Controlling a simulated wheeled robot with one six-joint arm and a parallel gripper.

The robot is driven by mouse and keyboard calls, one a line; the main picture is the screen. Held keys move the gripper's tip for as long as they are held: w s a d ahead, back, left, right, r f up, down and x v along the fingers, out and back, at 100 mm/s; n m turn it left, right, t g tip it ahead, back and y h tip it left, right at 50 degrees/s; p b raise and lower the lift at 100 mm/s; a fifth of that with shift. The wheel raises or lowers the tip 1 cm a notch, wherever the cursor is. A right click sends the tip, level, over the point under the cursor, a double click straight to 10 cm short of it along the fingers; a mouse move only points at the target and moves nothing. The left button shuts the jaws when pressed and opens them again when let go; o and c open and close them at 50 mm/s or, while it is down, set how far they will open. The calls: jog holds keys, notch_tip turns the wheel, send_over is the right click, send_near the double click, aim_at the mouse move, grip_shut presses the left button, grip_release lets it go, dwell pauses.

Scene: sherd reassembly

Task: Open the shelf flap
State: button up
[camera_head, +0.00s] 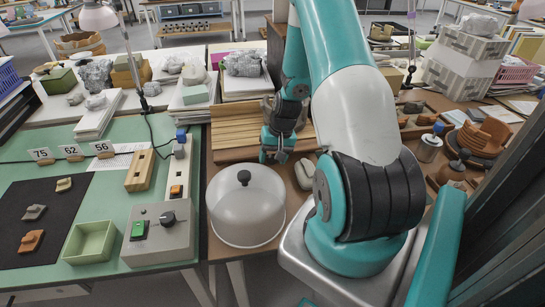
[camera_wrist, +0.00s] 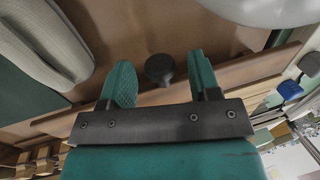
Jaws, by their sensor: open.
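The wooden shelf (camera_head: 232,135) stands at the back of the brown table, with horizontal boards facing me; I cannot tell which board is the flap in the head view. In the wrist view a round black knob (camera_wrist: 160,68) shows in front of a long wooden board (camera_wrist: 245,72), probably the flap. My gripper (camera_wrist: 161,63) is open and empty, its two teal fingers on either side of the knob. I cannot tell whether the fingertips reach to the knob's depth. In the head view my gripper (camera_head: 277,152) is beside the shelf's front, partly hidden by my arm.
A translucent dome with a black knob (camera_head: 245,205) stands just in front of the shelf. A grey control box (camera_head: 160,232) and green tray (camera_head: 90,242) are on the left table. A metal can (camera_head: 429,147) stands right.

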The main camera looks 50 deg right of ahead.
jog(key=shift+f, duration=0.25)
